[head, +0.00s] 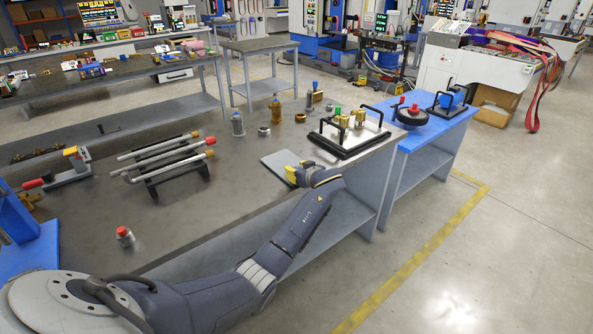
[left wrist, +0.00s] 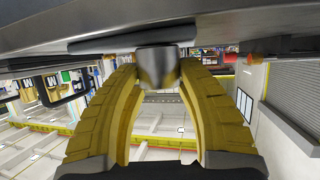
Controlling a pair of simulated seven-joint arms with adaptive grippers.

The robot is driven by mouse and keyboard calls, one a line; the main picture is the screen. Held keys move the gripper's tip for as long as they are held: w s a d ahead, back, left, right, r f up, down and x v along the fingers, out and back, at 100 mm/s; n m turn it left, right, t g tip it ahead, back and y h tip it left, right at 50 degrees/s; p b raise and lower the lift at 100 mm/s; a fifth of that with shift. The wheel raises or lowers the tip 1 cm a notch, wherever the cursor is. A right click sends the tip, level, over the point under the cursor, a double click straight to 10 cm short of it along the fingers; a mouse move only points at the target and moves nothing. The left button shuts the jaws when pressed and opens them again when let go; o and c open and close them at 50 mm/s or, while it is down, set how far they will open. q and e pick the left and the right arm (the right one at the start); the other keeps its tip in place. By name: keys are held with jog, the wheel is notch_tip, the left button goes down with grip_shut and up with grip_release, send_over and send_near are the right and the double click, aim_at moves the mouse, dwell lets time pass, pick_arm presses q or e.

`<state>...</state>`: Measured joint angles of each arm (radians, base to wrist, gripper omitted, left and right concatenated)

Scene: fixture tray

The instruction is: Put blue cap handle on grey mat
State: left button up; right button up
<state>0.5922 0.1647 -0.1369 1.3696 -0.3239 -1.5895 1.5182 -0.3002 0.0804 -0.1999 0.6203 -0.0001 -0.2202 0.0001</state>
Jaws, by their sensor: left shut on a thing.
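My left gripper (head: 292,175) is at the near right part of the grey mat (head: 273,163), low over the bench in the head view. Its yellow fingers (left wrist: 158,85) are closed around a grey metal cylinder (left wrist: 157,66) in the left wrist view. I take this to be the body of the blue cap handle; no blue cap shows on it, and the gripper hides it in the head view. In the inverted wrist view, the cylinder's end meets a thin dark slab edge (left wrist: 115,46), apparently the mat; whether they touch is unclear. My right gripper is not in view.
A black-framed fixture (head: 345,140) stands right of the mat. A grey bottle (head: 237,125), a brass part (head: 274,112) and a ring (head: 264,131) stand behind it. A rack of rods (head: 165,160) and a red-capped handle (head: 124,237) are left. The bench between is clear.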

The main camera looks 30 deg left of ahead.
pick_arm(q)
jog(key=o, duration=1.3)
jog(key=shift+f, duration=0.1)
